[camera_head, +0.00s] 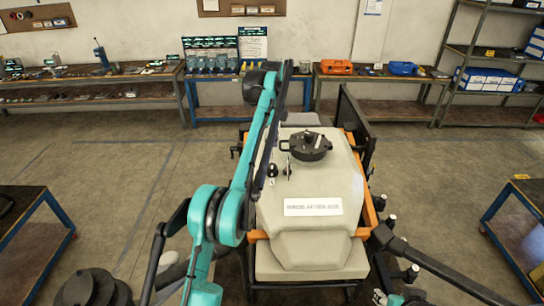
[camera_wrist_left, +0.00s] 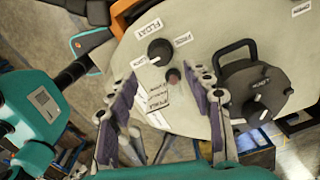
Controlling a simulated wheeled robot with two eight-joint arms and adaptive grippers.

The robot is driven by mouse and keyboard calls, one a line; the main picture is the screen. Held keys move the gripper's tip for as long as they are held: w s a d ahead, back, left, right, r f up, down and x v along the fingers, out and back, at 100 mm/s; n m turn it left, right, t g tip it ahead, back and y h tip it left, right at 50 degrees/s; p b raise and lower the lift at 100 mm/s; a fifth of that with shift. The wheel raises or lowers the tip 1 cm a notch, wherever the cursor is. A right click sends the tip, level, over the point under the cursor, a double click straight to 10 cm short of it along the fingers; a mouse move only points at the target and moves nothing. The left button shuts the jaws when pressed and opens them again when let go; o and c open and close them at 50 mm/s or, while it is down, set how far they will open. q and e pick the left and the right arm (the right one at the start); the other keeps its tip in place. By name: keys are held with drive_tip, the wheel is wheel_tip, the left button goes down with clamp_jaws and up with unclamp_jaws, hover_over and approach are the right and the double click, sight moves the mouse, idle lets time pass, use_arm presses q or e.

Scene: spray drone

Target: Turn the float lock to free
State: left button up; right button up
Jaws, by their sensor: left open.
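The float lock is a round black knob (camera_wrist_left: 160,51) on the pale tank top in the left wrist view, and it also shows in the head view (camera_head: 272,170). A FLOAT label (camera_wrist_left: 148,27), a FREE label (camera_wrist_left: 183,38) and a small label, probably LOCK (camera_wrist_left: 139,62), surround it. The white mark on the knob appears to point toward that small label. My left gripper (camera_wrist_left: 163,82) is open and empty, its fingers apart and pointing toward the knob without visible contact. In the head view its fingertips are hard to make out.
A black lid with a handle (camera_head: 310,146) stands on the tank (camera_head: 325,230), right of the knobs. Orange frame bars and black booms flank the tank. Benches line the back wall.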

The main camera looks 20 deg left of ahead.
sight(272, 166)
use_arm(q)
wheel_tip(272, 166, down, 7)
drive_tip(key=shift+f, duration=0.2)
idle(0.3)
drive_tip(key=c, duration=1.2)
